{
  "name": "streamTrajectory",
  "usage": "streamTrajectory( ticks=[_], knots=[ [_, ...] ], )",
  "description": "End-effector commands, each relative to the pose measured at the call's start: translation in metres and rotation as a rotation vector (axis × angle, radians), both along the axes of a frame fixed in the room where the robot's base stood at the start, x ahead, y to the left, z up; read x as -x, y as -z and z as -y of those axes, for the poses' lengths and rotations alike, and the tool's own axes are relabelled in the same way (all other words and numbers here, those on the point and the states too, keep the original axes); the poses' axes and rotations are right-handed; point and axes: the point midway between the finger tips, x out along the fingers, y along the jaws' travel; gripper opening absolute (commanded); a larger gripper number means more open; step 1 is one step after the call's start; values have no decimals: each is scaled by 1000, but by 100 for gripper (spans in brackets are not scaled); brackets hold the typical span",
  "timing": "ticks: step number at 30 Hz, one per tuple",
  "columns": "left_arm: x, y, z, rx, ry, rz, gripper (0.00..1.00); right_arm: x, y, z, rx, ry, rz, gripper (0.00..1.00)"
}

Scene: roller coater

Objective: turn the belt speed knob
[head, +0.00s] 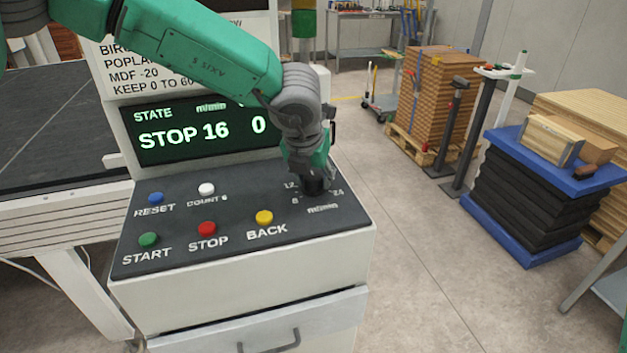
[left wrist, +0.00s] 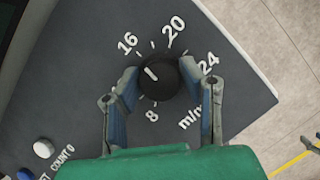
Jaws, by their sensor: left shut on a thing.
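The belt speed knob (left wrist: 158,75) is a round black dial with a white pointer line. In the left wrist view its pointer aims up and left, towards the 16 mark. Numbers 8, 16, 20 and 24 show around it. My left gripper (left wrist: 158,80) has its two fingers on either side of the knob and is shut on it. In the head view my left gripper (head: 313,180) reaches down onto the right end of the control panel (head: 180,255) and mostly hides the knob. The display (head: 200,130) reads STOP 16 0. My right gripper is not in view.
Coloured buttons sit left of the knob: blue reset (head: 156,198), white count (head: 206,188), green start (head: 148,240), red stop (head: 207,228) and yellow back (head: 264,217). A dark conveyor belt (head: 45,135) lies to the left. Open floor (head: 420,250) lies right of the console.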

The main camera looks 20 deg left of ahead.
Motion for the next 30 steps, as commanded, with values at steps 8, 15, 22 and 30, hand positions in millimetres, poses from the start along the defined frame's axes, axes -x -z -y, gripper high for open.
streamTrajectory(
  ticks=[8,15,22,30],
  knots=[
    [-3,-3,0,2,-265,10,6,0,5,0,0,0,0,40],
    [-3,-4,0,2,-493,10,6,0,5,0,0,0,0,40],
    [-3,-4,0,5,-711,9,6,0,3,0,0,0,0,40],
    [-3,-4,0,6,-932,10,6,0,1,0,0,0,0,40]
  ],
)
